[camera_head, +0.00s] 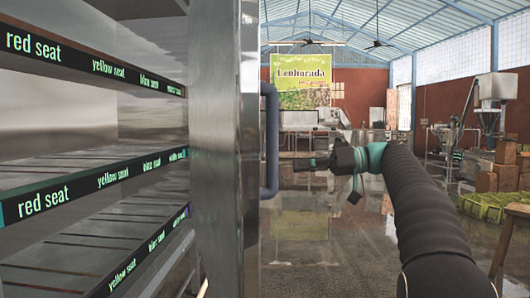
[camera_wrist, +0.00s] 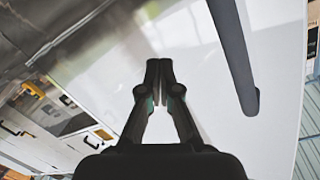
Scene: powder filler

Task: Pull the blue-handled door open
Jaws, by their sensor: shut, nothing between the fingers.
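The blue handle (camera_head: 270,140) is an upright bar on the right-hand face of a metal door (camera_head: 215,150). The door stands swung out from a cabinet, seen nearly edge-on, with the shelves open to view. My gripper (camera_head: 312,163) is to the right of the handle and points left towards it, apart from it. In the wrist view my gripper (camera_wrist: 158,72) is shut and empty in front of the pale door face (camera_wrist: 190,50). The handle bar (camera_wrist: 233,55) runs to the right of the fingers, not between them.
Cabinet shelves (camera_head: 85,185) with labels such as "red seat" and "yellow seat" fill the left. The shiny floor (camera_head: 310,240) is clear in the middle. Machinery (camera_head: 490,110), boxes (camera_head: 507,175) and green crates (camera_head: 485,207) stand at the right.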

